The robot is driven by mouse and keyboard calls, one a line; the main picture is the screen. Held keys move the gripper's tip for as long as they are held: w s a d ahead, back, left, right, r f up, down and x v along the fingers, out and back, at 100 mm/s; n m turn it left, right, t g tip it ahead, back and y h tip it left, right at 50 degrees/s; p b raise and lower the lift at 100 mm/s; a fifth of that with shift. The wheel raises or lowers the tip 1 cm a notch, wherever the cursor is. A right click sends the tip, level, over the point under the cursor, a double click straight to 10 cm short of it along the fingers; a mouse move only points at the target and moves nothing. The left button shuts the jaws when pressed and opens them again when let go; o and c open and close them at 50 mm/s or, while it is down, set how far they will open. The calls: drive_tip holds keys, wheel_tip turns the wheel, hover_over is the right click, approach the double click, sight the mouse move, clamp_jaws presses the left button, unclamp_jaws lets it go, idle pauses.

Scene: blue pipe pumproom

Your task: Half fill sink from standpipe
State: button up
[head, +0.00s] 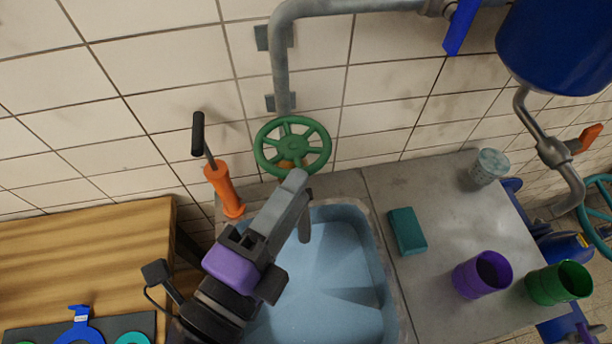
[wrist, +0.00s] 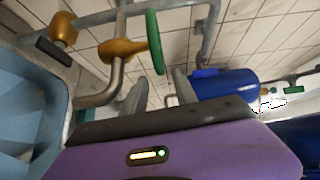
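The standpipe (head: 281,65) is a grey pipe on the tiled wall with a green handwheel (head: 292,147). In the wrist view the handwheel (wrist: 155,42) is nearly edge-on, beside a brass valve body (wrist: 122,48) and a curved grey spout (wrist: 97,98). The light blue sink (head: 350,275) lies below; I cannot tell whether it holds water. My gripper (head: 299,182) reaches over the sink to the wheel's lower edge. Contact with the wheel is unclear.
An orange hand pump (head: 224,190) stands left of the wheel. On the right counter (head: 440,275) are a teal block (head: 407,231), a pale cup (head: 489,167), a purple cup (head: 482,275) and a green cup (head: 559,283). A blue tank (head: 555,45) hangs upper right. A wooden bench (head: 80,245) is left.

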drive_tip(key=shift+v, duration=1.05)
drive_tip(key=shift+s+a, duration=0.1)
